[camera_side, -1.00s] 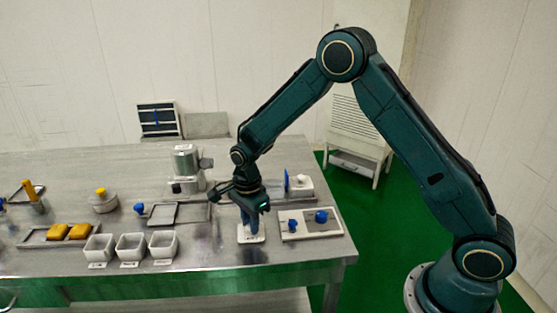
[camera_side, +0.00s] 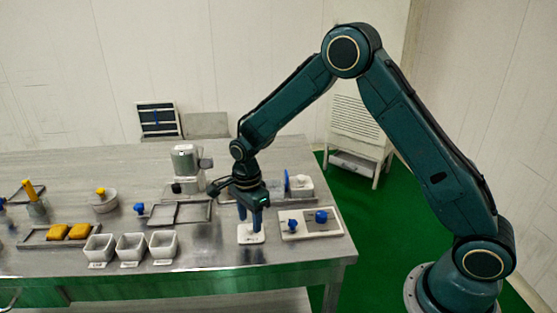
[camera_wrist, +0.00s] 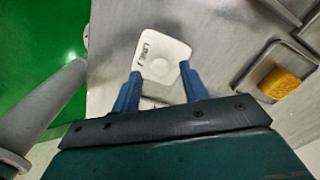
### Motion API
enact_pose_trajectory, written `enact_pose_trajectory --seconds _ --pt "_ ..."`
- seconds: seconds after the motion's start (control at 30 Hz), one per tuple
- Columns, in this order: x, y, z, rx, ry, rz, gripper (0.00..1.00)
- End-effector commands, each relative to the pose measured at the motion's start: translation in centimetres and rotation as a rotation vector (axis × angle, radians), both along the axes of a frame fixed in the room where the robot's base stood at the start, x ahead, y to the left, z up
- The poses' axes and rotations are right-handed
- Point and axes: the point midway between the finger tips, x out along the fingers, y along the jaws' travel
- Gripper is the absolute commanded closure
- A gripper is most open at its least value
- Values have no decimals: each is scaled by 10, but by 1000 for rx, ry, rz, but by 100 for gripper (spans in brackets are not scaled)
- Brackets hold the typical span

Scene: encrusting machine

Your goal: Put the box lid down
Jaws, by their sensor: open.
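A flat white square piece with rounded corners and a small dark label, which looks like the box lid (camera_side: 251,238), lies on the steel table near its front right. It also shows in the wrist view (camera_wrist: 160,50), flat and beyond my fingertips. My gripper (camera_side: 249,219) is above it with its two blue fingers spread apart. In the wrist view my gripper (camera_wrist: 161,76) is empty between the fingers. The label's print is too small to read surely.
A pale board (camera_side: 308,229) with blue knobs lies close on the right. White bins (camera_side: 131,247) stand to the left, beside a tray (camera_side: 32,237) with yellow blocks. A grey machine (camera_side: 186,163) stands behind. The table's front edge is near.

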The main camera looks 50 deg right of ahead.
Motion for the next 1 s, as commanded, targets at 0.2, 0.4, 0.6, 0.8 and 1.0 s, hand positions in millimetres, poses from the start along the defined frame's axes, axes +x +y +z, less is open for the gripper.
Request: enact_pose_trajectory --seconds 0.2,0.4,0.6,0.8,1.0 --pt "1 0 32 0 -4 0 56" --pt "1 0 66 0 -5 0 56" --pt "0 0 92 1 -2 0 56" --pt "0 0 105 0 0 0 56" --pt "0 0 107 0 0 0 56"
